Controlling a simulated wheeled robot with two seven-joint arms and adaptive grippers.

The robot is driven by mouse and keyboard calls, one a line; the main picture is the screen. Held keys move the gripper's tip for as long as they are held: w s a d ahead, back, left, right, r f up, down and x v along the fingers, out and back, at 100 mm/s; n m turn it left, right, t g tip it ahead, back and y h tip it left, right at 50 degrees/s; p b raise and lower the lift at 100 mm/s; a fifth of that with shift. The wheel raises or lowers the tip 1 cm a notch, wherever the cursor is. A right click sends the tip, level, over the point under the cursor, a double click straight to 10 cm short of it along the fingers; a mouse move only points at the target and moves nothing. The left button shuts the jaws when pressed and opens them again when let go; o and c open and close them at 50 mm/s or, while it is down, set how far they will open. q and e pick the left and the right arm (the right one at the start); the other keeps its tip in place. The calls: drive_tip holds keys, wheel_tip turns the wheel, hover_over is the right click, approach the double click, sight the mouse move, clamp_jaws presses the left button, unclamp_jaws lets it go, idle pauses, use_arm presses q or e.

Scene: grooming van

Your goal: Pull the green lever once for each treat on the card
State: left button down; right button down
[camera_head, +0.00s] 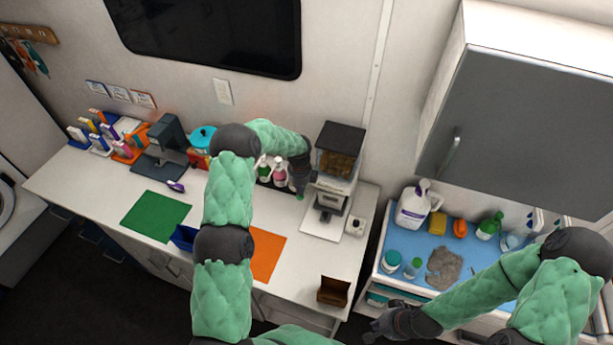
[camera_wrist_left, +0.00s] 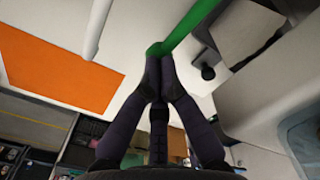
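The treat dispenser (camera_head: 338,162) stands on the white counter, with a dark lid and brown treats in its clear hopper. Its green lever (camera_wrist_left: 190,28) shows in the wrist view; in the head view only a small green bit shows under my gripper. My left gripper (camera_head: 303,188) is beside the dispenser. In the wrist view its fingertips (camera_wrist_left: 159,58) are together, right at the lever's end; I cannot tell whether they touch it. My right gripper (camera_head: 385,328) is low at the right, away from the dispenser, its fingers unclear. Small cards (camera_head: 118,93) hang on the wall; their print is unreadable.
An orange mat (camera_head: 266,254), a green mat (camera_head: 156,216), a blue tray (camera_head: 184,237) and a brown open box (camera_head: 333,291) are on the counter. Bottles stand behind my left wrist. A blue-topped cart (camera_head: 408,250) with bottles and a grey cloth stands at the right.

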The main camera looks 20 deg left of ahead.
use_arm(q)
drive_tip(key=shift+r+p, duration=1.6)
drive_tip(key=shift+r, duration=2.1)
drive_tip(key=shift+f, duration=0.1)
drive_tip(key=shift+f+b, duration=2.8)
drive_tip(key=shift+f, duration=0.95)
drive_tip(key=shift+r, duration=0.15)
drive_tip(key=shift+r+p, duration=1.9)
drive_tip(key=shift+r, duration=1.85)
drive_tip(key=shift+f, duration=0.1)
